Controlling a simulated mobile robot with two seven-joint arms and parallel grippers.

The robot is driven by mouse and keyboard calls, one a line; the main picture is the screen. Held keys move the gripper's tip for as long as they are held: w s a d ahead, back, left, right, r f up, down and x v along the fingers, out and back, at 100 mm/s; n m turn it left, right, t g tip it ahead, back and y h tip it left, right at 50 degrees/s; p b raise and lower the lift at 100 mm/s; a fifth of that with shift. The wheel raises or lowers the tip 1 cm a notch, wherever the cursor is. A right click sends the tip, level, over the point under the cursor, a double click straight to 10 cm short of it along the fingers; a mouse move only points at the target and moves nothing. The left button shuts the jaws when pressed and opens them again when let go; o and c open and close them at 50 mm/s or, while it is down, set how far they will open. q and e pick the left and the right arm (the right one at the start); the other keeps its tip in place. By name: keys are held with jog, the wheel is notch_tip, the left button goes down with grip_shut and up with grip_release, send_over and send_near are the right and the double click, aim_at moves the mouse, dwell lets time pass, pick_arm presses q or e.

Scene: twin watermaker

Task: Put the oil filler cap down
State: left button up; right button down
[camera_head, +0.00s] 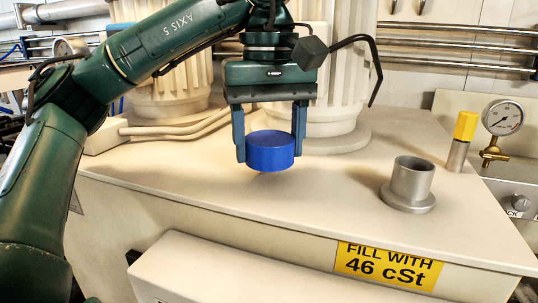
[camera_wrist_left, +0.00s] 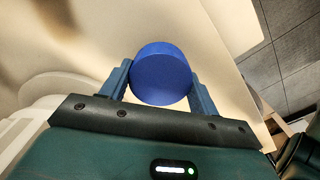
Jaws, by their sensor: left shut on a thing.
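The oil filler cap (camera_head: 270,152) is a blue round cap. My left gripper (camera_head: 270,145) is shut on it, one finger on each side, and points down over the cream machine top (camera_head: 335,185). The cap looks level. Whether it touches the surface or hangs just above it is hard to tell. In the left wrist view the cap (camera_wrist_left: 162,74) sits between the blue fingers of the left gripper (camera_wrist_left: 160,85). A grey metal filler neck (camera_head: 410,183) stands open, with no cap on it, to the right of the gripper. My right gripper is not in view.
A yellow-topped post (camera_head: 462,140) and a pressure gauge (camera_head: 502,118) stand at the right. Ribbed cream columns (camera_head: 335,75) rise behind the gripper. A yellow "46 cSt" label (camera_head: 388,266) marks the front face. The top between cap and neck is clear.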

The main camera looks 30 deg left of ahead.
aim_at(269, 137)
pick_arm(q)
jog(key=shift+f, duration=1.3)
jog(key=shift+f, duration=0.1)
jog(key=o, duration=1.2)
notch_tip(269, 137, up, 12)
jog(key=shift+r, duration=0.1)
